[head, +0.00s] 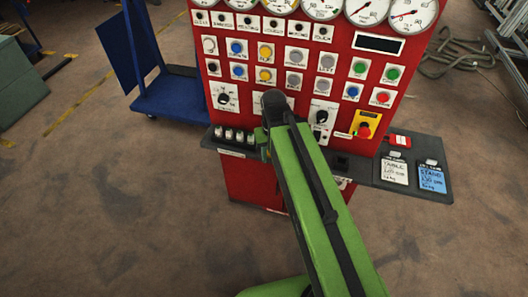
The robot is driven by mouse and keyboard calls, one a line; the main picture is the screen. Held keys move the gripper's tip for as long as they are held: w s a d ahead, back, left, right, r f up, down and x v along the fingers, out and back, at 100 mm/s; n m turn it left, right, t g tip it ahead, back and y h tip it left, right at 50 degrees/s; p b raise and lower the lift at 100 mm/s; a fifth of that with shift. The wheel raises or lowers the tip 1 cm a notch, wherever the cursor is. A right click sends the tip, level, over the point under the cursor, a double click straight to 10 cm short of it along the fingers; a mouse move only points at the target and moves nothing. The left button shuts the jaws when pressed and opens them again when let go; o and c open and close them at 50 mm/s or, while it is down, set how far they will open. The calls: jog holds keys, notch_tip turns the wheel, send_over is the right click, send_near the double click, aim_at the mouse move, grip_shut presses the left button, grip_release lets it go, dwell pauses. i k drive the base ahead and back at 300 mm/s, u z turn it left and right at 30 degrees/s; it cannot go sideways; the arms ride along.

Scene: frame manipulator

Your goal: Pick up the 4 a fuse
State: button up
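Several small fuses (234,135) with pale tops stand in a row on the dark shelf (212,144) at the left front of the red control panel. They are too small for me to read which one is the 4 A fuse. My green arm (310,200) reaches up from the bottom of the head view, and its dark far end (273,100) overlaps the panel just right of the fuses. My gripper is not visible; the arm hides the area behind it, including the middle of the shelf.
The red panel (240,185) carries gauges, buttons, knobs and a red emergency stop (364,130). The right shelf (437,155) holds a white card (394,169), a blue card (432,177) and a small red item (399,141). A blue cart (170,98) stands left. The front floor is clear.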

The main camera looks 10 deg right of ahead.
aim_at(250, 139)
jog(key=z, duration=0.6)
jog(key=k, duration=0.1)
jog(key=u, duration=0.85)
jog(key=i, duration=0.65)
jog(key=u, duration=0.15)
jog(key=k, duration=1.35)
jog(key=u, duration=1)
jog(key=i, duration=2.05)
jog(key=z, duration=0.55)
